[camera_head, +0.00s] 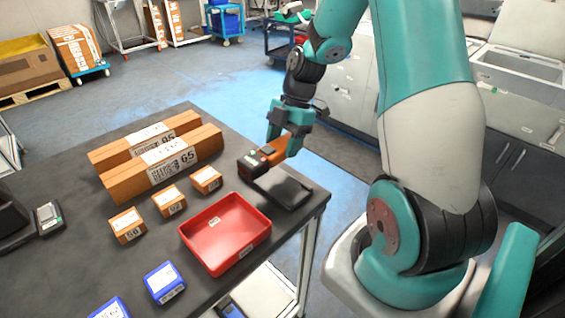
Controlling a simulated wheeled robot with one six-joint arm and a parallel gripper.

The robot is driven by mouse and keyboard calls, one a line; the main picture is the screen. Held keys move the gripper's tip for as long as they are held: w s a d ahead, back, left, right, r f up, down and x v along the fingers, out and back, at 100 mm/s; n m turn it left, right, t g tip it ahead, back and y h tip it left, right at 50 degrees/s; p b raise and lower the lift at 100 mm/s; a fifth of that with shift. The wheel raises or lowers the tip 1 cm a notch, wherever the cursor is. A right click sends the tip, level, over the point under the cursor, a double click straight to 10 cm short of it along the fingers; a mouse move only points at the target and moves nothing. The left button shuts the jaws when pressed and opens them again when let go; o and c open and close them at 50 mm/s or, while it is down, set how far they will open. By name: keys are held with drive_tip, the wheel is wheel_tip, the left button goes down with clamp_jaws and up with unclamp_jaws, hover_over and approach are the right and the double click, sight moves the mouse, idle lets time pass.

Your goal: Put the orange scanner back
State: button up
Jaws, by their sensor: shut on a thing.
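The orange scanner (271,154) has an orange grip and a dark head that points to the left. My gripper (285,143) is shut on its orange part and holds it over the right side of the dark table. A flat black stand (286,190) lies on the table just below and to the right of the scanner. I cannot tell from this view whether the scanner touches the stand. Part of the scanner's grip is hidden by the gripper fingers.
A red tray (226,232), empty apart from a label, sits in front of the stand. Several small orange boxes (170,201) and two long boxes (163,166) stand to the left. Blue boxes (164,282) lie near the front. A dark device (47,217) is at the far left.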

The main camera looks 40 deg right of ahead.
sight(280, 176)
wheel_tip(280, 176, down, 6)
drive_tip(key=shift+f, duration=0.25)
drive_tip(key=shift+f, duration=0.1)
drive_tip(key=shift+f, duration=0.15)
drive_tip(key=o, duration=0.8)
drive_tip(key=shift+r, duration=0.2)
